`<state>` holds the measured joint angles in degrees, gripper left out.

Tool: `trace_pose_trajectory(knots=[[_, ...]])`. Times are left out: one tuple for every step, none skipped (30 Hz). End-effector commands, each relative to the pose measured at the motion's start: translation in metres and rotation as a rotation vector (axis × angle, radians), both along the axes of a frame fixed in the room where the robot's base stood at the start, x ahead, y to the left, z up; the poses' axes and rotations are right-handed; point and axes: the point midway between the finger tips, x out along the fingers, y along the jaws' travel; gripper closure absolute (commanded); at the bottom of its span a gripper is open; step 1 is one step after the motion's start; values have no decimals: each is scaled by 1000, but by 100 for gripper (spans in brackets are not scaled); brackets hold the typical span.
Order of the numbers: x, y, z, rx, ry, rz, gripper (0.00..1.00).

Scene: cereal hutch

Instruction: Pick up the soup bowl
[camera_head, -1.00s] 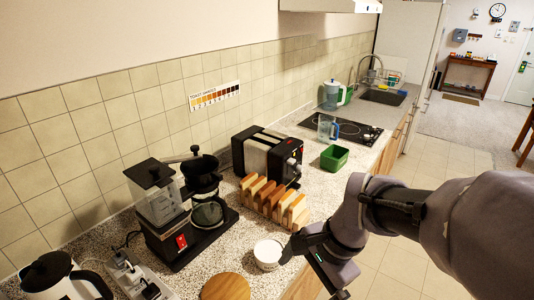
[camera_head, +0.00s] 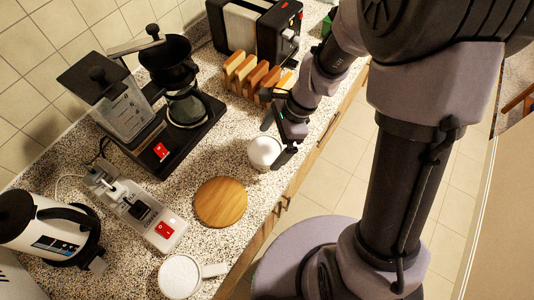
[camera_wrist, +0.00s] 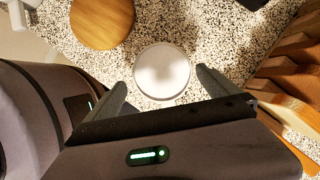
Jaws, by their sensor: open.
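The soup bowl (camera_head: 264,152) is a small white round bowl on the speckled counter, near its front edge. In the wrist view the bowl (camera_wrist: 162,71) lies just past my fingertips, roughly centred between them. My gripper (camera_head: 282,142) is open and empty, close by the bowl, with one finger on its far side and one at its near right in the head view. In the wrist view the two fingers of my gripper (camera_wrist: 160,82) stand apart on either side of the bowl's near part. I cannot tell whether they touch it.
A round wooden board (camera_head: 221,202) lies left of the bowl. A toast rack with bread slices (camera_head: 254,75) stands behind my gripper. A coffee maker (camera_head: 187,105), a power strip (camera_head: 135,207), a white mug (camera_head: 180,277) and a kettle (camera_head: 45,228) are further left.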

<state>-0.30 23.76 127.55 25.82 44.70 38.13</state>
Motion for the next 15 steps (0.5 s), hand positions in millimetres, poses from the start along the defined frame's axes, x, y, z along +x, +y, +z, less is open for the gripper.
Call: trace_pose_trajectory(knots=[[0,2,-13,1,2,1,0],[0,4,-20,1,3,2,0],[0,6,-29,0,2,2,0],[-1,8,-34,1,2,3,0],[-1,11,-39,1,2,3,0],[-1,13,-42,0,1,3,0],[-1,13,-43,0,1,3,0],[-1,13,-42,0,0,2,0],[-1,13,-41,0,-1,2,0],[-1,13,-40,0,-1,2,0],[-1,13,-40,0,-1,2,0],[-1,13,-40,0,-1,2,2],[-1,13,-40,0,0,1,8],[-1,13,-40,0,0,1,14],[-1,13,-40,0,0,1,22]])
